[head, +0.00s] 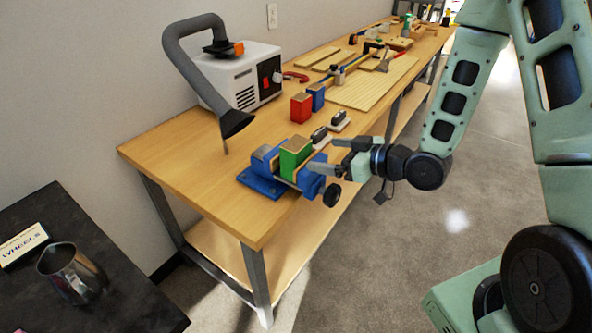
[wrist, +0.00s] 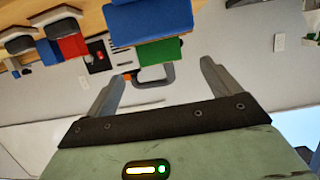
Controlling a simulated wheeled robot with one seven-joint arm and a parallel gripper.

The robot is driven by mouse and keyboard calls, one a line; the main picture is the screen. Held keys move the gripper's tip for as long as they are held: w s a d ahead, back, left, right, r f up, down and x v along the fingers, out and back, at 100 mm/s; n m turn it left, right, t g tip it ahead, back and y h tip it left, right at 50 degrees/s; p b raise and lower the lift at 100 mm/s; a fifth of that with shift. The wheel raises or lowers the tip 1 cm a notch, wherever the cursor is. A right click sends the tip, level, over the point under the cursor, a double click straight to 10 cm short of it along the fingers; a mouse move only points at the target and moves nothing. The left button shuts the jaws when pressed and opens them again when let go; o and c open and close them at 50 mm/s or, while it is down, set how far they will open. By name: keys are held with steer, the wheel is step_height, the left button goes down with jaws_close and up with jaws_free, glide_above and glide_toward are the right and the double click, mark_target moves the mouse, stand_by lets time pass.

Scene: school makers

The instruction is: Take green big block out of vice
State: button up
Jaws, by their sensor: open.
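The green big block (head: 296,158) stands upright between the jaws of the blue vice (head: 262,182), near the front edge of the wooden workbench. Its upper part shows above the jaws, and its lower part is hidden by the vice. My gripper (head: 327,156) is open and empty just right of the vice, with its fingers pointing left toward the block. In the wrist view, the green block (wrist: 160,52) shows beyond the gap between my open fingers (wrist: 163,82), below the blue vice jaw (wrist: 150,20). The fingers look apart from the block.
A red block (head: 301,108) and a blue block (head: 317,97) stand behind the vice. A fume extractor (head: 236,80) with a bent hose (head: 185,62) stands at the back left, its nozzle over the bench. A dark table (head: 125,305) holds a metal jug (head: 72,275).

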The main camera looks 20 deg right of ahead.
mark_target(305, 152)
steer(key=shift+f+b+x, duration=0.25)
steer(key=shift+b+x, duration=1.2)
steer(key=shift+b, duration=0.65)
steer(key=shift+r+p+x, duration=0.2)
steer(key=shift+p+x, duration=0.35)
steer(key=shift+x, duration=0.45)
steer(key=shift+p+x, duration=0.45)
steer(key=shift+x, duration=2.3)
steer(key=shift+d+f, duration=0.15)
steer(key=c, duration=1.1)
